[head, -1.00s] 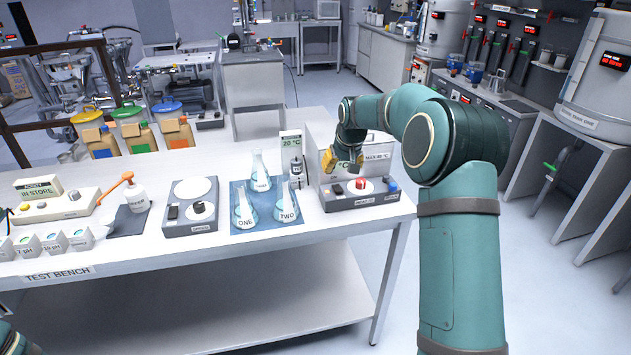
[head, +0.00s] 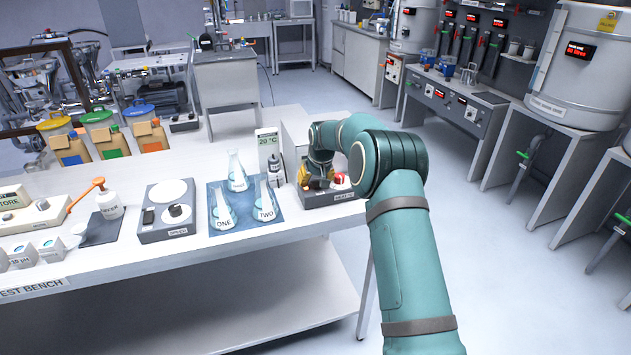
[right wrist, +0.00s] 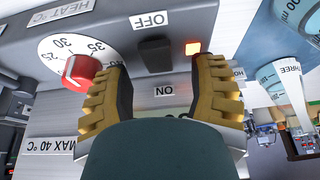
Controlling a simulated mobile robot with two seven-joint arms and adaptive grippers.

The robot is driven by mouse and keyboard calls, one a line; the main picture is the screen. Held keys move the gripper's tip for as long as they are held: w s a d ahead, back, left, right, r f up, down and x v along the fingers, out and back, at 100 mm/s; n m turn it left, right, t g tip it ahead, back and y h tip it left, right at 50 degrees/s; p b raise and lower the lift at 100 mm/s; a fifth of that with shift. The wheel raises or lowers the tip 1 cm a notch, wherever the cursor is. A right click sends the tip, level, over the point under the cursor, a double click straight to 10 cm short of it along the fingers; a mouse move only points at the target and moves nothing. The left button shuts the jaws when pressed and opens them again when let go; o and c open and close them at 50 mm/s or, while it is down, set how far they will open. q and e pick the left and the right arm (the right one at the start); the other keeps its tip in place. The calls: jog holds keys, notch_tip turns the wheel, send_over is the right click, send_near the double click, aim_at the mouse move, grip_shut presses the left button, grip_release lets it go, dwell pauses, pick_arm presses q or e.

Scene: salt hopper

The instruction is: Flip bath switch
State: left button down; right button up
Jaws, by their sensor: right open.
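The bath (head: 330,197) is a grey unit at the right end of the test bench. In the right wrist view its panel (right wrist: 150,85) has a black switch (right wrist: 155,54) between an OFF label and an ON label. An orange lamp (right wrist: 193,48) beside the switch is lit. A red knob (right wrist: 80,70) sits on a white temperature dial. My right gripper (head: 317,183) is low over the left part of the panel. In the wrist view its two yellow fingers (right wrist: 163,70) are open, one on each side of the switch. I cannot tell whether they touch it.
Flasks stand on a blue mat (head: 278,214) just left of the bath.

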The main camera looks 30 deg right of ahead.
jog(key=shift+w+f, duration=0.15)
jog(key=shift+f, duration=0.2)
jog(key=shift+o, duration=0.2)
grip_shut()
jog(key=t+b, duration=0.1)
jog(key=b, duration=0.2)
jog(key=t+b, duration=0.1)
jog(key=b, duration=0.2)
jog(key=shift+s+f+t+h, duration=0.15)
jog(key=shift+s+t+h, duration=0.1)
jog(key=shift+t+h, duration=0.05)
jog(key=shift+r+t+b, duration=0.2)
jog(key=shift+t+b, duration=0.2)
jog(key=shift+b, duration=0.35)
